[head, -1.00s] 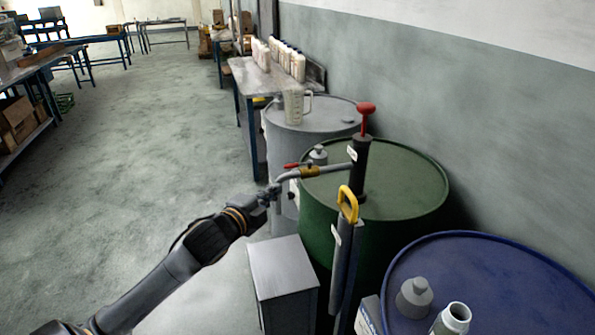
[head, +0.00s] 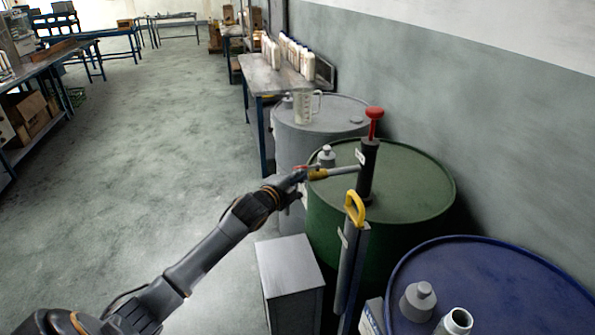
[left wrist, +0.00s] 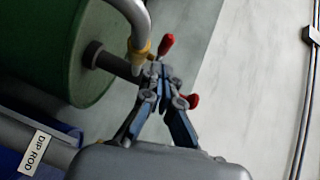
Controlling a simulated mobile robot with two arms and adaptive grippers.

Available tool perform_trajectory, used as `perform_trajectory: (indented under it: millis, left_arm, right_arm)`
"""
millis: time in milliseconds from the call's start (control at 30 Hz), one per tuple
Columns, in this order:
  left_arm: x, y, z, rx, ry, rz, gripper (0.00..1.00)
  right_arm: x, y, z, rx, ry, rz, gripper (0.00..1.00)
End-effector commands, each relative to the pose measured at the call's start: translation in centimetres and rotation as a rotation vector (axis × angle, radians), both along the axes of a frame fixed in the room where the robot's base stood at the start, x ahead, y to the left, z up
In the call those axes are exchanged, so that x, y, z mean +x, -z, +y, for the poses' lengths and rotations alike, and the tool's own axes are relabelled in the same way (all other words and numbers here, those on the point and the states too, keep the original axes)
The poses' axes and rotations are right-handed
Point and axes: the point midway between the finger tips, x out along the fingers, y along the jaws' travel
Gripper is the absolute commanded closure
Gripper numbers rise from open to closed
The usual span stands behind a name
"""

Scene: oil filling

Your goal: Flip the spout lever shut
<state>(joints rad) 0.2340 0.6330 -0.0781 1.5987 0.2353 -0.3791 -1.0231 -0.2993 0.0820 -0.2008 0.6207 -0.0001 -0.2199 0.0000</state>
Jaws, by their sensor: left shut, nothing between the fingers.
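The grey spout pipe (head: 343,170) runs left from the black pump (head: 367,178) on the green drum (head: 420,190). Its brass valve (head: 319,174) is at the outlet end; the brass also shows in the left wrist view (left wrist: 142,53). A red lever (head: 301,168) shows just above my left gripper (head: 297,178), which covers the spout's outlet. In the left wrist view my left gripper (left wrist: 159,78) is shut and empty. One red tip (left wrist: 165,44) shows beyond the fingers and another red piece (left wrist: 193,101) beside them. I cannot tell whether the fingers touch the lever. My right gripper is out of view.
A dip rod tube with a yellow handle (head: 355,207) stands in front of the green drum. A grey box (head: 290,265) is below my arm. A blue drum (head: 520,290) is at right. A grey drum (head: 300,148) with a jug (head: 303,106) is behind. The floor at left is clear.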

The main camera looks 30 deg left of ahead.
Motion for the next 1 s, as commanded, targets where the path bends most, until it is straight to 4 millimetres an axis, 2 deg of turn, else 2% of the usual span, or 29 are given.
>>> perform_trajectory:
  millis: [200,1000]
  left_arm:
    - [0.91,0.24,1.03,-0.001,0.001,0.0,1.0]
    - [0.83,0.34,1.33,0.0,-0.003,0.0,1.0]
  right_arm:
    - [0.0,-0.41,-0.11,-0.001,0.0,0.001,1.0]
    - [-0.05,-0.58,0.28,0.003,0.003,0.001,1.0]
